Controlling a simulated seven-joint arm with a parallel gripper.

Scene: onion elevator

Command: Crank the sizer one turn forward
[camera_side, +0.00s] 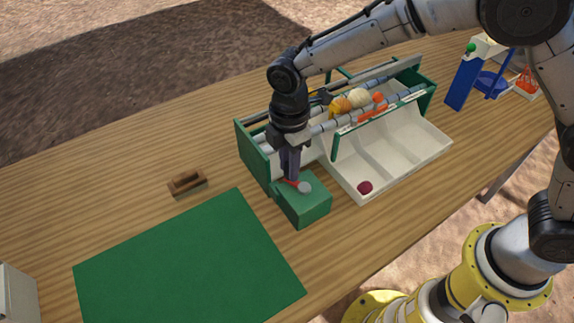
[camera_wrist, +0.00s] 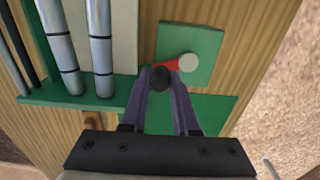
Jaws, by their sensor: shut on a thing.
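The sizer is a green-ended frame (camera_side: 254,150) with long grey rollers, which also show in the wrist view (camera_wrist: 101,45). At its near-left end is a green block (camera_side: 305,209) carrying the crank: a red arm (camera_wrist: 172,66) on a pale round hub (camera_wrist: 188,62), with a black knob (camera_wrist: 160,78) at its other end. In the wrist view the arm runs left and slightly down from hub to knob. My gripper (camera_side: 291,181) points down, its purple fingers shut on the knob. In the side view the fingers hide the knob.
Yellow, white and orange onions (camera_side: 359,97) sit on the rollers. A white sectioned tray (camera_side: 400,160) beside the sizer holds one dark red onion (camera_side: 365,187). A green mat (camera_side: 185,265), small wooden box (camera_side: 187,183) and blue stand (camera_side: 465,80) are on the table.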

